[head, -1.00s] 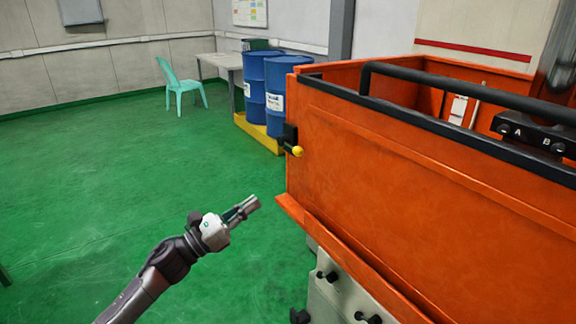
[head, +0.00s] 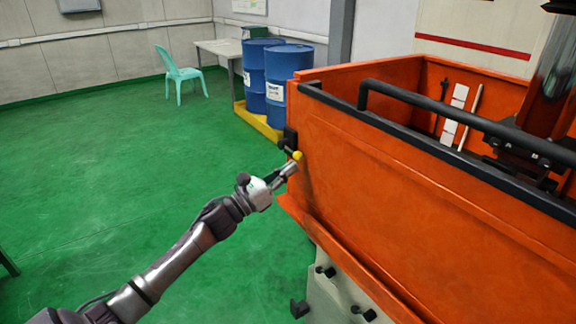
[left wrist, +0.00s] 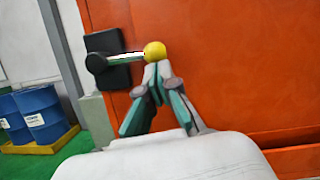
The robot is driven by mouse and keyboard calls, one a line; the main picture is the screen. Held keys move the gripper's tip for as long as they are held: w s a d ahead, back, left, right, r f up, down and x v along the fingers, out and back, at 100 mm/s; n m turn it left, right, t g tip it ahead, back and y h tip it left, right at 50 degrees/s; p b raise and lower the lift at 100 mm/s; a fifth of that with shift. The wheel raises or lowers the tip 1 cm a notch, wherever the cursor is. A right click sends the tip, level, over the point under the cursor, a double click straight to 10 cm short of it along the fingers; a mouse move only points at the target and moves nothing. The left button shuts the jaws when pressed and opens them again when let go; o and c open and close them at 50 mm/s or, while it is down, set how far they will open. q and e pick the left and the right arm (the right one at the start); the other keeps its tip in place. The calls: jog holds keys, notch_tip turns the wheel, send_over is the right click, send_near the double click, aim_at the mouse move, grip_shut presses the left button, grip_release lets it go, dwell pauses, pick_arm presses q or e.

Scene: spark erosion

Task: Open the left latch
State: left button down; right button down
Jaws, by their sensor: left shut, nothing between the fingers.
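The left latch (head: 290,141) is a black plate at the left corner of the orange tank (head: 400,195), with a lever ending in a yellow ball knob (head: 297,156). In the left wrist view the black plate (left wrist: 107,58) is at left and the lever points right to the yellow knob (left wrist: 155,50). My left gripper (head: 293,166) is shut and empty, its fingertips just below the knob. In the left wrist view the fingertips (left wrist: 157,70) appear right under the knob; I cannot tell whether they touch it. My right gripper is out of view.
Blue drums (head: 278,95) stand on a yellow pallet (head: 262,125) behind the tank's left corner. A black rail (head: 440,108) runs along the tank's top. A green chair (head: 180,74) and table (head: 222,49) stand farther back.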

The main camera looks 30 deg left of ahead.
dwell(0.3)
pick_arm(q)
jog(key=shift+d+r+n+p, duration=0.1)
jog(key=shift+r+n+p, duration=0.2)
jog(key=shift+n, duration=0.2)
